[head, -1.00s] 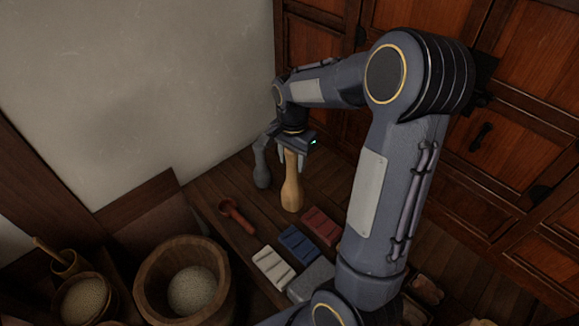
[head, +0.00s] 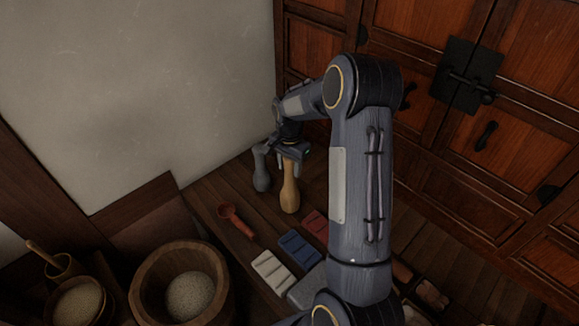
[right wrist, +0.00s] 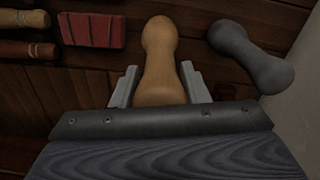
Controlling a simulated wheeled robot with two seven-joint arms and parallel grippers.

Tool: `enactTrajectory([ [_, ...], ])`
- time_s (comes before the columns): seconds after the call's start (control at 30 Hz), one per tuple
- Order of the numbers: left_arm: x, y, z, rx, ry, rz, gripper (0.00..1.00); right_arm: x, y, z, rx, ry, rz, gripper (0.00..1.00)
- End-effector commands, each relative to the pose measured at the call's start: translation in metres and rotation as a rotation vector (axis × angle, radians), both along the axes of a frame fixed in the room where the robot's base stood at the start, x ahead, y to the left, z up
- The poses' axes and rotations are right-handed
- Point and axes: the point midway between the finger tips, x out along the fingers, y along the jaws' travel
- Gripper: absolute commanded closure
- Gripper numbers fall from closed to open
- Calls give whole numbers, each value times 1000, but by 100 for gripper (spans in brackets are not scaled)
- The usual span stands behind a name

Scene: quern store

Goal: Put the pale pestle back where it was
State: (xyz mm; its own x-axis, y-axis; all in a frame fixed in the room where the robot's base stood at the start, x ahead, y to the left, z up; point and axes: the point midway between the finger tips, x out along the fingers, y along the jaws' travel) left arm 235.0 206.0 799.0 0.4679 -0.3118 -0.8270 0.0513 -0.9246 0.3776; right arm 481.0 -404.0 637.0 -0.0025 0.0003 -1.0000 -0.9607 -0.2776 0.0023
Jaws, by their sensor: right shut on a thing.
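The pale pestle (head: 290,193) is light wood with a rounded bottom and stands upright at the back of the bench, near the wall. It also shows in the right wrist view (right wrist: 160,60), with its upper part between the two fingers. My right gripper (head: 290,155) comes from above and is shut on it. I cannot tell whether its base touches the bench. A grey pestle (head: 262,178) stands close on its left; in the right wrist view this pestle (right wrist: 252,58) is at the upper right. My left gripper is not in view.
A red scoop (head: 237,218) and white (head: 273,271), blue (head: 299,247) and red (head: 314,222) ridged blocks lie in front on the bench. A wooden tub (head: 143,290) of grain stands at lower left. A wooden cabinet (head: 430,150) stands at right, a wall (head: 150,90) behind.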

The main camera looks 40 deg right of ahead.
Motion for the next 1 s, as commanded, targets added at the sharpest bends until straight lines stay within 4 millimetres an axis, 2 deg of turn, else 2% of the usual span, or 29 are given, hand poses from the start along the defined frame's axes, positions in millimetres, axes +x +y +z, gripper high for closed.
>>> enactTrajectory([
  [0.37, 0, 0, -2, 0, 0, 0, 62, 1, 0, -3, -1, -4, 0, 91],
  [0.4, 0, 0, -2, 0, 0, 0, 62, 0, 0, -3, 1, -2, 0, 55],
  [0.53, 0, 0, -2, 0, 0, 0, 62, 0, 0, -3, 1, -2, 0, 38],
  [0.83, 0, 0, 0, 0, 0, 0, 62, 0, 0, -1, 0, -2, 0, 37],
  [1.0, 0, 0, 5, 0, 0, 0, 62, 1, 0, 17, -1, -6, 0, 37],
])
